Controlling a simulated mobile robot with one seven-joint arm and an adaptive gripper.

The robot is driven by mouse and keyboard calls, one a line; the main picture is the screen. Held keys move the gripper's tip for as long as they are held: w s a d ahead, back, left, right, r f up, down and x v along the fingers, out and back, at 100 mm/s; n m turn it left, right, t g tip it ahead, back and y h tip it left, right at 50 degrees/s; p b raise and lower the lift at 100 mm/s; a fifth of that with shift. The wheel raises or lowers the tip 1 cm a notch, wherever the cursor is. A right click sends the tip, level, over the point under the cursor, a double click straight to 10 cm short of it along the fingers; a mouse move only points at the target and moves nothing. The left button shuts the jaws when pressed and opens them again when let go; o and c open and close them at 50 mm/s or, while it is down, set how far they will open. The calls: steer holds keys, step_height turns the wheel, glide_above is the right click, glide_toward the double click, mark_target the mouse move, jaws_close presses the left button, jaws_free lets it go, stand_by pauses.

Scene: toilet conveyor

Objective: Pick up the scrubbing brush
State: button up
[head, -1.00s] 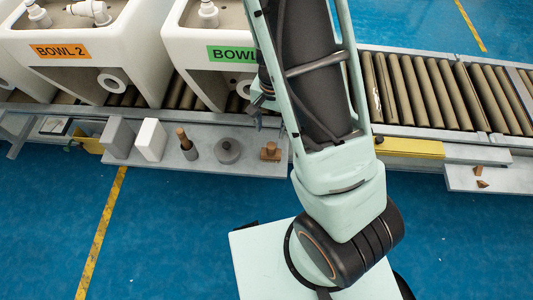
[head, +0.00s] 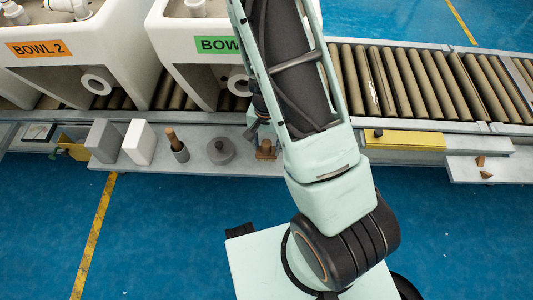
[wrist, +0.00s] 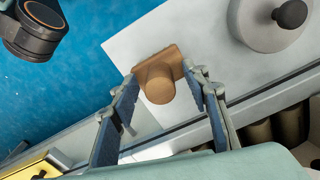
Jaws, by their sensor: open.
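The scrubbing brush (head: 266,151) is a small brown wooden block with a round knob handle. It sits near the right end of the grey shelf in front of the conveyor. In the wrist view the brush (wrist: 158,84) shows from above, its knob between the two finger lines. My gripper (wrist: 161,75) is open, with one blue-grey finger on each side of the brush. I cannot tell how far above it the fingers are. In the head view my gripper (head: 252,131) is just beside the brush, partly hidden by my arm.
A round grey lidded object (head: 221,151) stands left of the brush. Further left are a wooden-handled tool in a grey cup (head: 177,146), a white block (head: 139,142) and a grey block (head: 103,141). Toilet bowls (head: 205,65) stand on the roller conveyor (head: 420,85) behind.

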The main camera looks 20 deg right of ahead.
steer(key=shift+f, duration=0.2)
jaws_close()
stand_by(0.4)
steer(key=shift+r+p, duration=0.4)
steer(key=shift+r, duration=0.2)
step_height(320, 180, up, 3)
steer(key=shift+f+p, duration=0.15)
steer(key=shift+p, duration=0.55)
steer(key=s+d+r+p, duration=0.7)
steer(key=s+d+r, duration=0.1)
steer(key=s, duration=0.3)
steer(key=shift+s+r, duration=0.15)
steer(key=shift+r, duration=0.45)
